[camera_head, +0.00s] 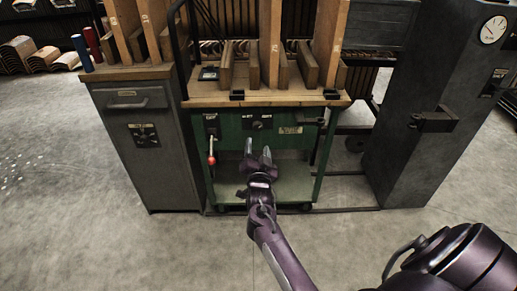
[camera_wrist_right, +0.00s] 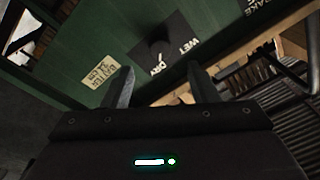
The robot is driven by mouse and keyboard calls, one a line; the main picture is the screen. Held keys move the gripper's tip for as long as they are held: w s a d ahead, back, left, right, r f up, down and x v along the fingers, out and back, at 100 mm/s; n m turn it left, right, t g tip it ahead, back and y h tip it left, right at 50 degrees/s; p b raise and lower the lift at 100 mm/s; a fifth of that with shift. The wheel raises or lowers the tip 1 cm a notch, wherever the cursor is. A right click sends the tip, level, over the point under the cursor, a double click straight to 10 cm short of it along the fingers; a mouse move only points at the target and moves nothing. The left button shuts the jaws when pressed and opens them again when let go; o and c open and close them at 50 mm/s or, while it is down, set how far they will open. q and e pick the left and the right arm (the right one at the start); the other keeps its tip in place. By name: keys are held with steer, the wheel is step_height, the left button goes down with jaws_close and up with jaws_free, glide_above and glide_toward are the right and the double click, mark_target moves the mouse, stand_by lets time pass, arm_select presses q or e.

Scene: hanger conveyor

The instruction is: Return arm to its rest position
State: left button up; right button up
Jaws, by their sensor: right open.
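My right gripper (camera_head: 257,148) is in the middle of the head view, in front of the green machine front (camera_head: 228,130). Its two fingers stand apart with nothing between them. In the right wrist view the open fingers (camera_wrist_right: 160,84) point toward a black WET/DRY knob (camera_wrist_right: 160,47) on the green panel (camera_wrist_right: 85,55). The knob appears beyond the fingertips; the exact gap is hard to tell. My left gripper is not in view.
A red-tipped lever (camera_head: 211,158) is on the panel left of my gripper. Above is a wooden top (camera_head: 270,97) with upright boards. A grey cabinet (camera_head: 150,150) stands left, and a tall dark cabinet with a gauge (camera_head: 492,29) stands right.

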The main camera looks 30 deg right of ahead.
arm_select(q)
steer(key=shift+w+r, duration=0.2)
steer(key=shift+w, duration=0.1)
